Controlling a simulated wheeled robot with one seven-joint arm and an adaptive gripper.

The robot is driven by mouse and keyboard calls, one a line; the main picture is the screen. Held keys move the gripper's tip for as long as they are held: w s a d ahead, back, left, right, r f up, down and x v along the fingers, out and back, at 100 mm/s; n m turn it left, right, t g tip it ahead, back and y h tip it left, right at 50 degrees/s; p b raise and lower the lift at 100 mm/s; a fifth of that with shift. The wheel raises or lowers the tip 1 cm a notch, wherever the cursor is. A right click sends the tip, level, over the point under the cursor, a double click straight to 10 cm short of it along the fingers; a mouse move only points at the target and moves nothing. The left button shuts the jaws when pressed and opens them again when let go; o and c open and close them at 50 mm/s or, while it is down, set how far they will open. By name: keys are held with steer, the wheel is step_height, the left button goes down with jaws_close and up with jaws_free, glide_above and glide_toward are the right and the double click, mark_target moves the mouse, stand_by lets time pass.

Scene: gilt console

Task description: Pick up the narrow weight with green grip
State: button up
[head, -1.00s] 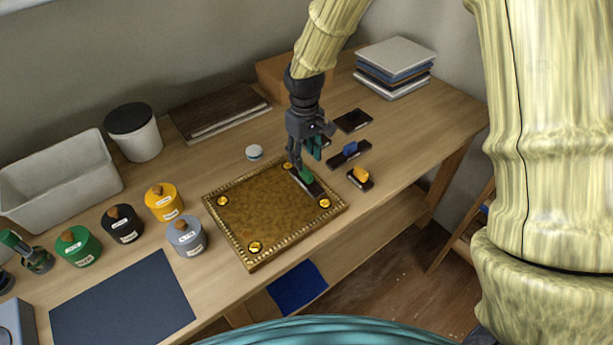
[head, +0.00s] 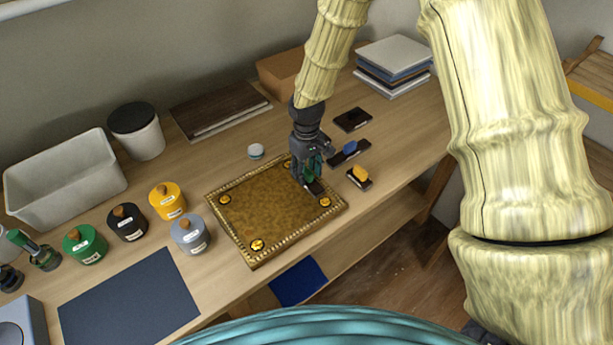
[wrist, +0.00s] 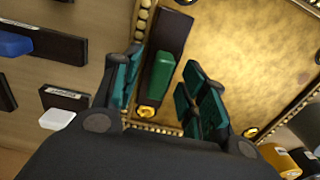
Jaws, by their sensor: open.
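The narrow dark weight with a green grip (wrist: 161,73) lies on the gold panel (wrist: 225,55) along its beaded edge. In the wrist view it sits between my two open fingers, nearer the left one. My gripper (wrist: 160,90) has teal finger pads and holds nothing. In the head view my gripper (head: 306,178) is low over the right part of the panel (head: 262,215) and hides most of the weight (head: 315,187). I cannot tell whether the fingers touch it.
To the right are a dark weight with a blue grip (head: 349,148), one with a yellow grip (head: 360,175) and a plain dark block (head: 352,119). Gold studs sit at the panel's corners. Several lidded pots, including a grey one (head: 190,234), stand left of the panel.

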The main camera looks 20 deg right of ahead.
steer(key=shift+f, duration=0.2)
jaws_close()
steer(key=shift+r, duration=0.15)
